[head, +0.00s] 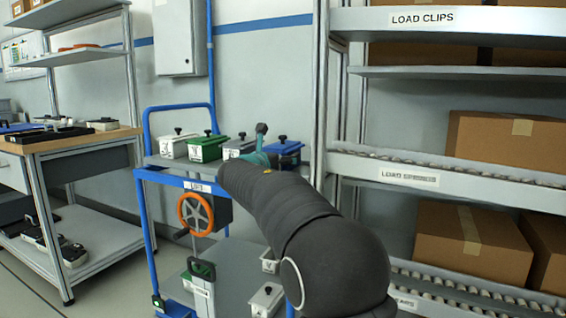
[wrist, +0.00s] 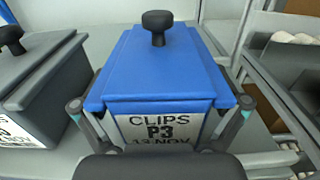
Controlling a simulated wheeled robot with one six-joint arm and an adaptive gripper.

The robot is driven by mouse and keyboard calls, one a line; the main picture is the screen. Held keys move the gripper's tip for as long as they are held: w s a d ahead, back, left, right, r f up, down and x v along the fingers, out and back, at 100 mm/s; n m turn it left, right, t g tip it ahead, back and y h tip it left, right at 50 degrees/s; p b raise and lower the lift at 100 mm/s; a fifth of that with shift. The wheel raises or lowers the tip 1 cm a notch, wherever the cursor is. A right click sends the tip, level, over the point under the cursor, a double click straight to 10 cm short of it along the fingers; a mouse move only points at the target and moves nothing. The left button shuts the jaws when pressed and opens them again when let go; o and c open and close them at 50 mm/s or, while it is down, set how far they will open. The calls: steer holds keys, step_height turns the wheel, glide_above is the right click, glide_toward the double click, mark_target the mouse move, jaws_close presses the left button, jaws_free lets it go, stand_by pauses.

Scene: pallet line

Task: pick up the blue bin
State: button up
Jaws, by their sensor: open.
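The blue bin (wrist: 160,75) has a blue lid with a black knob and a white label reading CLIPS P3. In the head view the blue bin (head: 285,150) stands at the right end of the cart's top shelf, partly hidden behind my arm. My gripper (wrist: 160,112) is open in the wrist view, with one finger at each side of the bin's labelled front. I cannot tell whether the fingers touch it. In the head view my gripper (head: 262,143) is mostly hidden at the end of my arm, just left of the blue bin.
A grey bin (wrist: 40,80) stands close left of the blue one. Green (head: 207,147) and white (head: 178,146) bins stand farther left on the blue-framed cart (head: 150,160). A roller rack (head: 440,170) with cartons rises close on the right. A workbench (head: 70,140) stands at the left.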

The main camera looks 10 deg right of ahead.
steer(key=c, duration=1.8)
steer(key=shift+r, duration=0.1)
steer(key=shift+c, duration=0.3)
